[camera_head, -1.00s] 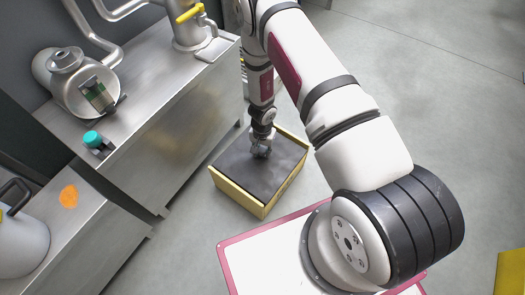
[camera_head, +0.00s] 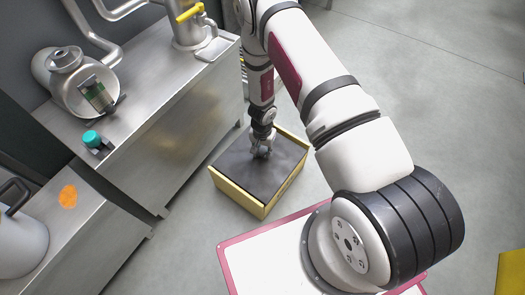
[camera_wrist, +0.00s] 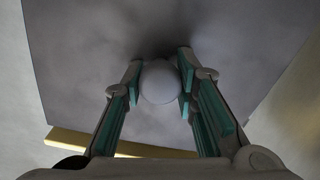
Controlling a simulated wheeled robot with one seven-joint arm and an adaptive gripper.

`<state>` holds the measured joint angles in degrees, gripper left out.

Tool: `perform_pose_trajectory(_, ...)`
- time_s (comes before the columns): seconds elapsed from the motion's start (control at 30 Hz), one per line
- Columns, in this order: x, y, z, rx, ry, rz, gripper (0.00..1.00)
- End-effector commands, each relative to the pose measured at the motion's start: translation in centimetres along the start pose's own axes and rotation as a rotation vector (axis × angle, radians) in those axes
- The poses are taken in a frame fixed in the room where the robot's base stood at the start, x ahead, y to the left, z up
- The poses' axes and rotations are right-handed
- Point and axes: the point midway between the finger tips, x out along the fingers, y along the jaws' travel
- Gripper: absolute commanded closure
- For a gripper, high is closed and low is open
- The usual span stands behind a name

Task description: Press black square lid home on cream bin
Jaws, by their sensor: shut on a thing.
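The black square lid (camera_head: 236,168) lies over the mouth of the cream bin (camera_head: 236,196), with the bin's pale rim showing along its edges. I cannot tell whether it sits fully flush. My gripper (camera_head: 262,153) points down at the middle of the lid. In the wrist view, the two teal-padded fingers (camera_wrist: 160,82) are shut on a round grey knob (camera_wrist: 159,84) on the lid (camera_wrist: 85,60). A strip of the bin's rim (camera_wrist: 115,146) shows below the lid's near edge. Part of the far rim is hidden by my arm in the head view.
A steel counter (camera_head: 165,100) with pipework and a teal-capped item (camera_head: 91,138) stands close left of the bin. A lower counter (camera_head: 85,235) holds a grey jug (camera_head: 20,240) and an orange patch (camera_head: 68,196). Open floor (camera_head: 430,110) lies to the right.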

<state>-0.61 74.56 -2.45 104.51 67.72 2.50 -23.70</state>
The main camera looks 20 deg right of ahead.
Motion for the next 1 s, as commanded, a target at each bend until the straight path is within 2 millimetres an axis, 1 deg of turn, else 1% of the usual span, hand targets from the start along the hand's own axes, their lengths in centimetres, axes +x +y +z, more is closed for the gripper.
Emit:
perform_pose_trajectory(0.47, 1.1, 0.0, 0.0, -0.001, 0.0, 0.0, 1.0)
perform_pose_trajectory(0.5, 1.2, 0.0, 0.0, -0.001, 0.0, 0.0, 0.71)
perform_pose_trajectory(0.6, 1.1, 0.0, 0.0, -0.001, 0.0, 0.0, 0.5)
perform_pose_trajectory(0.87, 1.1, 0.0, 0.0, 0.0, 0.0, 0.0, 0.5)
perform_pose_trajectory(1.0, 0.6, 0.0, -0.1, -0.001, 0.001, 0.0, 0.5)
